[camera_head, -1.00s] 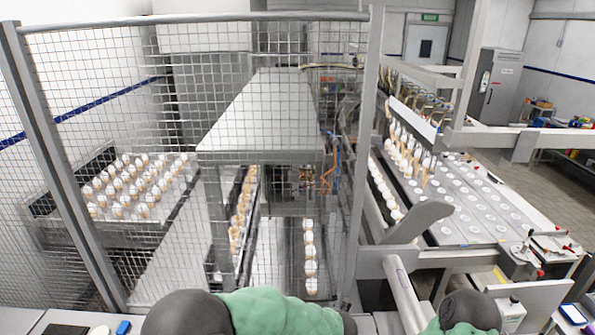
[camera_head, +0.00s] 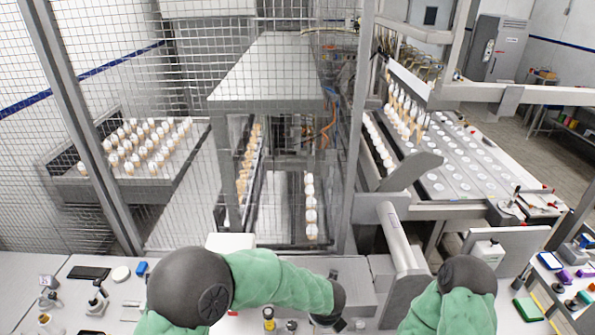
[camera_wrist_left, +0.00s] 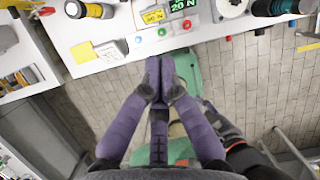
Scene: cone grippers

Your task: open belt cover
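I cannot tell for certain which part is the belt cover. A grey hood with a pale sloping top (camera_head: 275,70) stands over the belts behind the mesh fence. Below it, a row of cones with white tops (camera_head: 310,205) stands on a narrow belt. My left arm reaches right across the front worktop, ending in a dark wrist at the lower middle of the head view. In the left wrist view my left gripper (camera_wrist_left: 160,75) has its purple fingertips together, with nothing visible between them, just off the worktop edge. My right arm shows at the lower right; its gripper is hidden.
The mesh fence (camera_head: 90,60) and its posts stand behind the worktop (camera_head: 75,300), which holds several small items. A grey cylindrical bar (camera_head: 397,240) rises between my arms. A bench with coloured blocks (camera_head: 565,280) is at the right. Cone trays (camera_head: 150,185) lie beyond the fence.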

